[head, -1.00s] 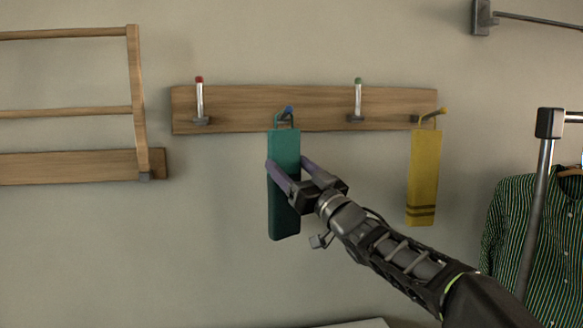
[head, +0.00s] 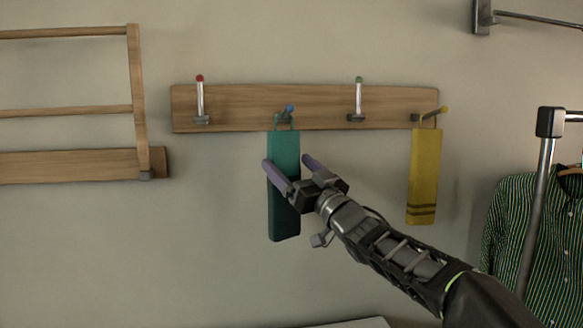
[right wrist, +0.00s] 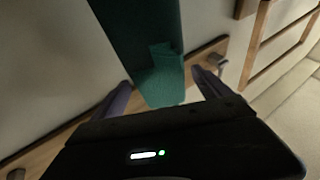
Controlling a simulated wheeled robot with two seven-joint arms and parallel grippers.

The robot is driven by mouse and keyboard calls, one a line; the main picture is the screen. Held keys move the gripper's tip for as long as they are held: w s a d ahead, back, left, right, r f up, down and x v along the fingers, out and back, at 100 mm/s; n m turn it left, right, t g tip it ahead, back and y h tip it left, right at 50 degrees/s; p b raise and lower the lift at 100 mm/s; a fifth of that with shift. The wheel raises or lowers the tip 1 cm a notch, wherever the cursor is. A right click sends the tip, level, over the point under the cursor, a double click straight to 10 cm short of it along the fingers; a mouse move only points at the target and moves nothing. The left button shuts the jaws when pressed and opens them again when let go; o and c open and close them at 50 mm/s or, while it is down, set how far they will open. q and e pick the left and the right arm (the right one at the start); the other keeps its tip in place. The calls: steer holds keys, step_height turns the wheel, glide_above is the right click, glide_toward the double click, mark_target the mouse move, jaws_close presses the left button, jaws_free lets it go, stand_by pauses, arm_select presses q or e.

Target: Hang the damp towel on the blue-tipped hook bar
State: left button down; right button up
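The teal towel (head: 285,185) hangs upright by its loop from the blue-tipped hook (head: 288,110) on the wooden hook board (head: 240,108). Its darker lower part hangs free against the wall. My right gripper (head: 287,161) is open at the towel, with one purple finger crossing in front of its left part and the other apart from its right edge. In the right wrist view the towel (right wrist: 155,60) lies between the two spread fingers, with a gap on each side. My left gripper is not in view.
A yellow towel (head: 423,175) hangs on the yellow-tipped hook at the right. The red-tipped (head: 200,100) and green-tipped (head: 358,100) hooks stand empty and upright. A wooden rack (head: 135,100) is at the left; a striped shirt (head: 530,240) hangs from a rail at the right.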

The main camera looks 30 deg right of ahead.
steer(key=shift+o, duration=0.5)
steer(key=shift+f, duration=0.1)
steer(key=shift+s+f, duration=0.1)
steer(key=shift+s, duration=0.05)
steer(key=b+v, duration=0.2)
steer(key=v, duration=0.5)
steer(key=shift+s, duration=0.2)
